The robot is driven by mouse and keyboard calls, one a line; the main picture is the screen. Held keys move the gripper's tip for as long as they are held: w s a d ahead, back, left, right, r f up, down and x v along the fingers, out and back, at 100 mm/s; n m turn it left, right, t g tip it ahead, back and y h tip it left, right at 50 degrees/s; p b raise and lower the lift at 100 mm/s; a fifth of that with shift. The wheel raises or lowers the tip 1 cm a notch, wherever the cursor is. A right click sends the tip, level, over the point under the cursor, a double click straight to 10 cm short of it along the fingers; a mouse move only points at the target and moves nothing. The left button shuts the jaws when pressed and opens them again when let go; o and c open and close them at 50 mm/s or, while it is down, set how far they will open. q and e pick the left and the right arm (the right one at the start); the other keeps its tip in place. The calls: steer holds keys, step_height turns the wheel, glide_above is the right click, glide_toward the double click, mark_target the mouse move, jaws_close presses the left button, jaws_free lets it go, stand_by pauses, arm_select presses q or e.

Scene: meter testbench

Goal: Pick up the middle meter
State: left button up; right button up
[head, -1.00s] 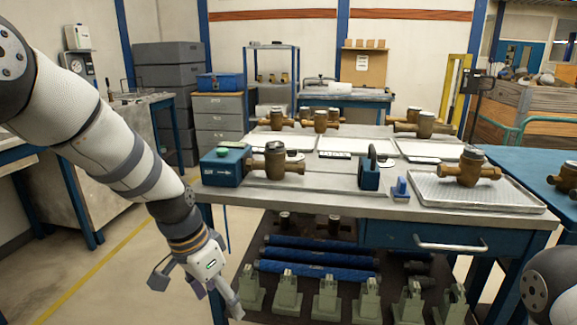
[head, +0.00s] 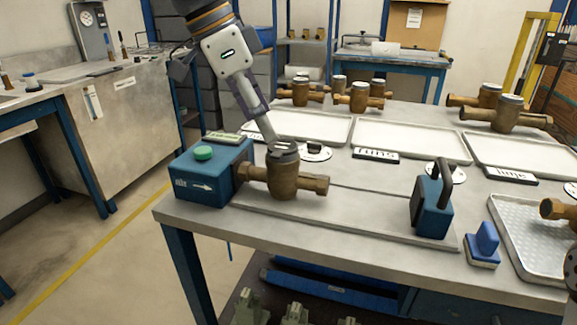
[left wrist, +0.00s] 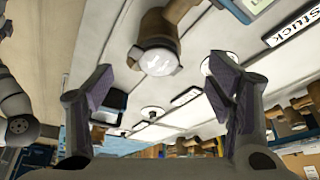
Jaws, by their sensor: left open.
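A brass meter (head: 284,177) with a dark-rimmed round top sits upright on the bench fixture, between a blue block with a green button (head: 203,153) and a blue clamp (head: 432,205). My left gripper (head: 262,127) comes down from above, its visible finger at the meter's top; I cannot tell whether it touches. In the left wrist view the gripper (left wrist: 160,80) is open with nothing between its fingers, and the meter's pale round face (left wrist: 158,62) shows beyond them. Other brass meters stand behind the trays (head: 357,97) and at the back right (head: 507,115).
White trays (head: 308,126) with label plates (head: 376,156) line the bench behind the fixture. A textured tray (head: 525,240) with another brass meter (head: 558,209) lies at right. A blue-handled block (head: 485,243) stands beside the clamp. The bench's front strip is clear.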

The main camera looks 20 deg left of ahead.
mark_target(275, 146)
arm_select(q)
steer(key=x, duration=0.9)
steer(key=shift+f, duration=0.15)
jaws_close()
